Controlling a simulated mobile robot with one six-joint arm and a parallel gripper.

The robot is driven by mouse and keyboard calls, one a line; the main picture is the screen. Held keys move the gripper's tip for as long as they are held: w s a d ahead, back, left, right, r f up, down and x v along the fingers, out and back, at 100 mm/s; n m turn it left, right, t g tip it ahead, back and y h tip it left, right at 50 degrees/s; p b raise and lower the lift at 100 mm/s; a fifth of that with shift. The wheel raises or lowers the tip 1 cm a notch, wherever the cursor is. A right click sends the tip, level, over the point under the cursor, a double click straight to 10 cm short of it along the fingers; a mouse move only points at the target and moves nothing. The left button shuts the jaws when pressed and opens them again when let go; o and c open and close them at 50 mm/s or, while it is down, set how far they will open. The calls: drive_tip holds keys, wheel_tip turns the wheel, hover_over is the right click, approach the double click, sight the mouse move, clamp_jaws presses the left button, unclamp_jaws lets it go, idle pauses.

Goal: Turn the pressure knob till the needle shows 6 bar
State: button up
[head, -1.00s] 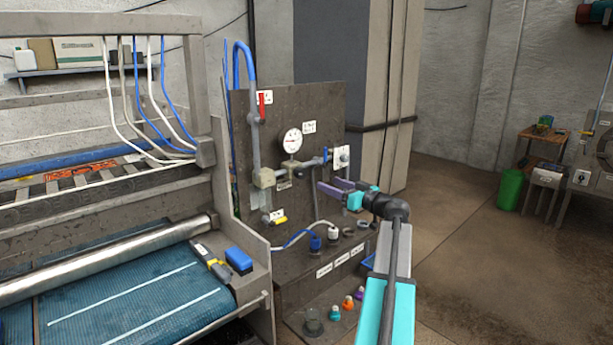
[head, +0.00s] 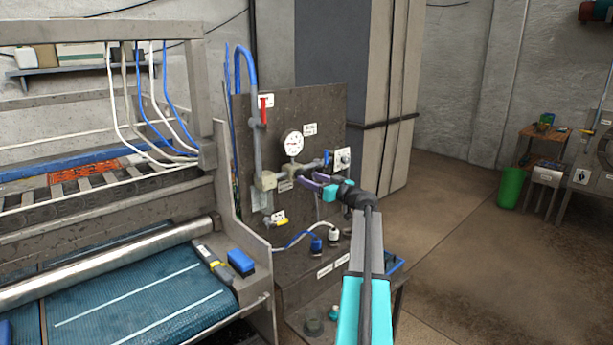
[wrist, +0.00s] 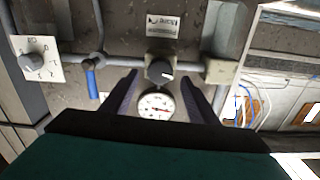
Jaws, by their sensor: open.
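The black pressure knob (wrist: 158,68) sits on the grey pipe in the wrist view, with a light mark on its face. My gripper (wrist: 159,78) is open, with one dark finger on each side of the knob; I cannot tell if they touch it. In the head view my gripper (head: 305,179) is at the pipe, just below and right of the gauge. The round white gauge (head: 292,143) stands above the pipe on the dark panel. It also shows between the fingers in the wrist view (wrist: 157,106). Its needle is too small to read surely.
A blue lever valve (wrist: 91,74) and a white dial plate (wrist: 41,60) are beside the knob in the wrist view. A red lever (head: 264,108) is at the panel's upper left. A roller machine with a blue belt (head: 140,310) stands left. Open floor (head: 450,240) lies right.

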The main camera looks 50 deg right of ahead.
sight(301, 175)
drive_tip(key=shift+w+d+p, duration=0.1)
drive_tip(key=shift+w+p, duration=0.25)
drive_tip(key=shift+w, duration=1.05)
drive_tip(key=shift+c, duration=0.4)
